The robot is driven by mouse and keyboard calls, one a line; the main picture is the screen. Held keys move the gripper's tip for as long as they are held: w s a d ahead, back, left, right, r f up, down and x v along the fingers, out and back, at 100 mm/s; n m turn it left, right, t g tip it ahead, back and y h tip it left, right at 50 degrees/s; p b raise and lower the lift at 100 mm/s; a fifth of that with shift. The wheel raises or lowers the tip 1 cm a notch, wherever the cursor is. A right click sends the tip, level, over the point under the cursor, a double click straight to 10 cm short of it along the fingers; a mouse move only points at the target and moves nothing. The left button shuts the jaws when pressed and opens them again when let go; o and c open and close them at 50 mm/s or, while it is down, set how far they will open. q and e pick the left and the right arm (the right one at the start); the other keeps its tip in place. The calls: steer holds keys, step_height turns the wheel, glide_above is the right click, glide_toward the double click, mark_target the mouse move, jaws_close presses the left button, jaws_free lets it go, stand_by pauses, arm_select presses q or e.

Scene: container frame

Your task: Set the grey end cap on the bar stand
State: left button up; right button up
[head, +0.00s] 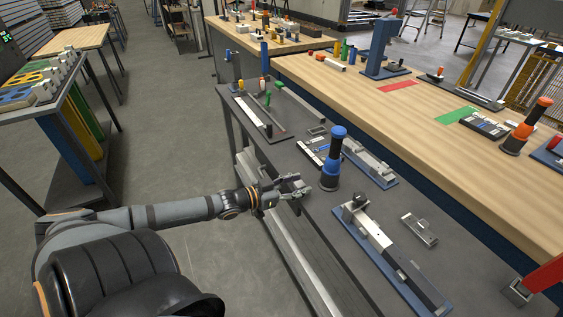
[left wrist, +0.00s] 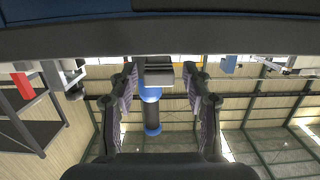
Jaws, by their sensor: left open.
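My left gripper (head: 296,186) reaches in from the left over the near edge of the dark bench, its fingers apart. In the left wrist view its fingers (left wrist: 160,90) stand either side of a small grey block (left wrist: 159,74), which looks like the grey end cap. I cannot tell whether they touch it. In the head view the block cannot be told apart from the fingers. A long grey bar on a blue base (head: 392,250), which looks like the bar stand, lies to the right of the gripper. My right gripper is not in view.
A black tool with a blue knob (head: 334,158) stands upright just beyond the left gripper; it also shows in the wrist view (left wrist: 151,108). A loose grey bracket (head: 418,230) lies right of the bar. A blue-based fixture (head: 369,162) is behind. A wooden bench (head: 430,100) runs alongside.

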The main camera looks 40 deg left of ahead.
arm_select(q)
steer(key=p+v, duration=0.8)
steer(key=v, duration=0.3)
steer(key=shift+s+a, duration=0.1)
